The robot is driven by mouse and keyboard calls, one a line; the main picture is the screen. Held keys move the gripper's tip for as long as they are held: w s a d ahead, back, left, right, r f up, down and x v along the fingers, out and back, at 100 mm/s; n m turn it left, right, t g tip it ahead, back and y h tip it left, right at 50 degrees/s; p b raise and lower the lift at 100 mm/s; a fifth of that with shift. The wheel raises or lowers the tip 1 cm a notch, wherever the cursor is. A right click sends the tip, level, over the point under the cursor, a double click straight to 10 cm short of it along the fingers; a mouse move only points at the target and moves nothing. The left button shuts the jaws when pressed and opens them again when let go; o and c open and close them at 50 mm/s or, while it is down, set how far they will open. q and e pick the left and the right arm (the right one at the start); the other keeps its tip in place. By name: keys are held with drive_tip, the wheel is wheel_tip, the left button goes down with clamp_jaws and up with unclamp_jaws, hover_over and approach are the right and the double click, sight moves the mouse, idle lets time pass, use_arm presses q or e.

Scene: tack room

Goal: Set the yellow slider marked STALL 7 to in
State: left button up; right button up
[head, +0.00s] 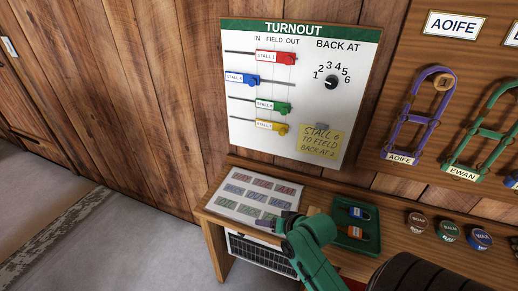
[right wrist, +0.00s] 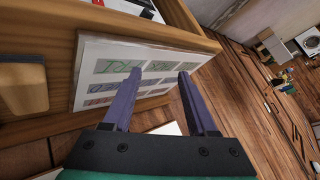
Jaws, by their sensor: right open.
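The yellow slider (head: 270,126) is the lowest of the sliders on the white TURNOUT board (head: 320,95) in the head view. It sits toward the right part of its rod, with bare rod to its left. Its small label is hard to read. My right gripper (head: 262,222) is well below the board, low over a printed card on the bench, apart from the slider. In the right wrist view its two purple fingers (right wrist: 157,75) are apart with nothing between them. My left gripper is not in view.
Red (head: 275,58), blue (head: 242,78) and green (head: 271,105) sliders sit above on the board. A dial (head: 331,82) and a yellow note (head: 319,142) are to the right. The card (head: 233,206), a green tray (head: 343,242) and round tins (head: 448,231) lie on the bench.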

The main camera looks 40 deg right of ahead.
drive_tip(key=w+d+r+m+t+h, duration=0.2)
drive_tip(key=w+d+r+m+t, duration=0.25)
drive_tip(key=d+r+m, duration=0.45)
drive_tip(key=m+t+h, duration=0.2)
drive_tip(key=m+t, duration=0.3)
approach(283, 135)
drive_tip(key=shift+g, duration=0.35)
drive_tip(key=w, duration=0.3)
drive_tip(key=w+d+p, duration=0.1)
drive_tip(key=w, duration=0.2)
drive_tip(key=w+r+p, duration=0.1)
drive_tip(key=w, duration=0.2)
drive_tip(key=shift+w+d, duration=0.3)
drive_tip(key=shift+w, duration=0.1)
drive_tip(key=shift+w+d+f, duration=0.1)
drive_tip(key=shift+w, duration=0.4)
clamp_jaws()
